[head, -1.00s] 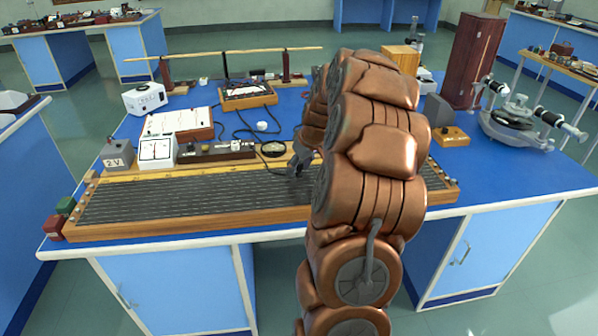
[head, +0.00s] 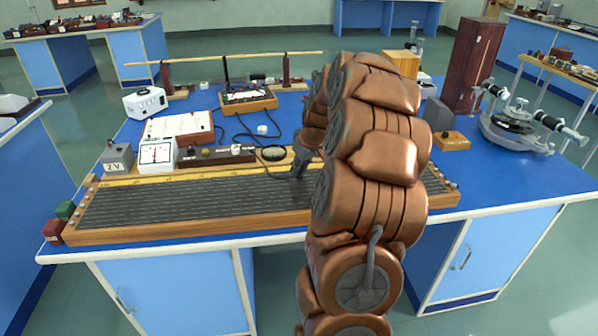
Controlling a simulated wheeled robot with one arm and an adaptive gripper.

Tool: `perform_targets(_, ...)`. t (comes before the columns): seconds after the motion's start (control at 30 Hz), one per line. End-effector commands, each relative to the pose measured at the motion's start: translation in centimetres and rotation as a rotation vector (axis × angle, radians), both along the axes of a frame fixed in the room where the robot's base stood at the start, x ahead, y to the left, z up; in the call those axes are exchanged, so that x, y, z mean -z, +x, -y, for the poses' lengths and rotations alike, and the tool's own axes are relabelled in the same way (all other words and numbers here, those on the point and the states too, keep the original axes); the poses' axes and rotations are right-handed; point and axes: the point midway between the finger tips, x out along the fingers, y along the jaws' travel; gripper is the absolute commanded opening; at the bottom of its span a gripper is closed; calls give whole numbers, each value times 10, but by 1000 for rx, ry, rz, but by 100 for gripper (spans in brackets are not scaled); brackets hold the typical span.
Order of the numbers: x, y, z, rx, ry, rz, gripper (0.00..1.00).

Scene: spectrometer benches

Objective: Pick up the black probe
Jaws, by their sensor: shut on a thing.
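My gripper (head: 299,170) is low over the back edge of the long wooden wire board (head: 180,231), right of the board's middle. Its grey fingers point down and are shut on a small dark thing, which I take to be the black probe. The fingers hide most of it, so its shape and tilt are unclear. I cannot tell whether its tip touches the board. My copper-coloured arm hides the right part of the board.
A round dial (head: 273,154), a dark key strip (head: 213,156), a white meter (head: 157,153) and a 2V cell (head: 117,159) stand behind the board. Black leads lie on the blue bench. A spectrometer (head: 518,124) and wooden cabinet (head: 472,62) stand right. Bare bench lies front right.

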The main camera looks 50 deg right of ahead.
Motion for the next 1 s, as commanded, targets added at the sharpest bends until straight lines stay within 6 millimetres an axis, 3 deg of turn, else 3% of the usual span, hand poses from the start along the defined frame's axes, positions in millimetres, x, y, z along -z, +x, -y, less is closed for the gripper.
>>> perform_targets(0.3, -27, 0, 0, -1, -1, 2, 0)
perform_targets(0.57, -28, -8, -15, -1, 0, 0, 0)
perform_targets(0.77, -30, -18, -34, -2, 0, -1, 0)
perform_targets(1.0, -33, -37, -68, -4, 1, -2, 0)
